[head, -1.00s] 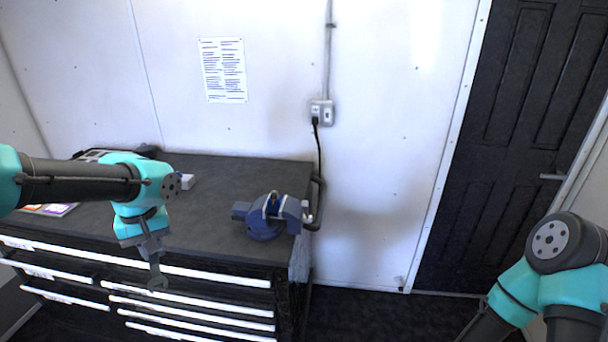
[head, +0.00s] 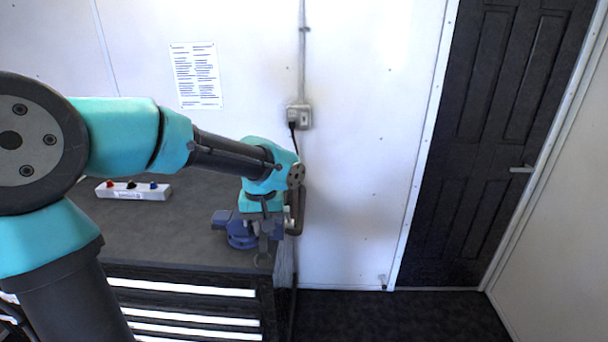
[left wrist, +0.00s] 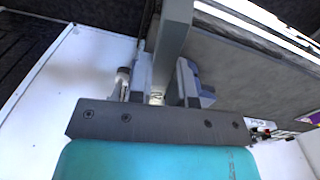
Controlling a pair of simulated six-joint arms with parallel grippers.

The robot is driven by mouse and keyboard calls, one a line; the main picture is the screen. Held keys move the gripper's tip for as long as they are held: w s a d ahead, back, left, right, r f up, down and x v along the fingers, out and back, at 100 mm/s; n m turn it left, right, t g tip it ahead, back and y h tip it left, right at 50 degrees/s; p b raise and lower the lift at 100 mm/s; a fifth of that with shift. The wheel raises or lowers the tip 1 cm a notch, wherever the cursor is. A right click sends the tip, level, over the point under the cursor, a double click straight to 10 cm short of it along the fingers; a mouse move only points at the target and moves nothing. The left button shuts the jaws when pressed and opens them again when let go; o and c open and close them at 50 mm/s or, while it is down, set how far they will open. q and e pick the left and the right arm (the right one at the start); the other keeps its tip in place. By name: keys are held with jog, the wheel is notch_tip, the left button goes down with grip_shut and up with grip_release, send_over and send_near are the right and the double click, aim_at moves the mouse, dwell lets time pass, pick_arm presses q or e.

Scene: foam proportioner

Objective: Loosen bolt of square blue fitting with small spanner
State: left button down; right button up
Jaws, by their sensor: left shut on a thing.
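My left gripper (head: 263,222) is shut on a small grey spanner (head: 263,256), which hangs down with its ring-like end lowest, at the front of the bench's right end. A blue vise (head: 232,232) stands on the bench just behind the gripper, partly covered by it. In the left wrist view the spanner (left wrist: 173,32) runs up the middle, between the two sides of the vise (left wrist: 193,88). A small pale metal part (left wrist: 157,97) shows beside the spanner; I cannot tell whether they touch. I cannot make out the square blue fitting or its bolt. My right gripper is out of view.
The dark workbench (head: 170,232) has white-edged drawers below. A white block (head: 133,190) with red, black and blue knobs stands on it, left of the vise. A wall socket (head: 298,116) with a cable is behind. The floor (head: 390,310) on the right is clear.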

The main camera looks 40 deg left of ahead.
pick_arm(q)
jog(key=shift+d, duration=0.1)
jog(key=shift+w, duration=0.1)
jog(key=w+a+r+n, duration=0.2)
jog(key=w+a+n, duration=0.1)
jog(key=w+n, duration=0.4)
jog(key=w+a+r+n, duration=0.3)
jog(key=w+a+n, duration=0.1)
jog(key=w+n, duration=0.3)
jog(key=shift+w+n, duration=0.15)
jog(key=shift+n, duration=1.15)
jog(key=shift+f, duration=0.1)
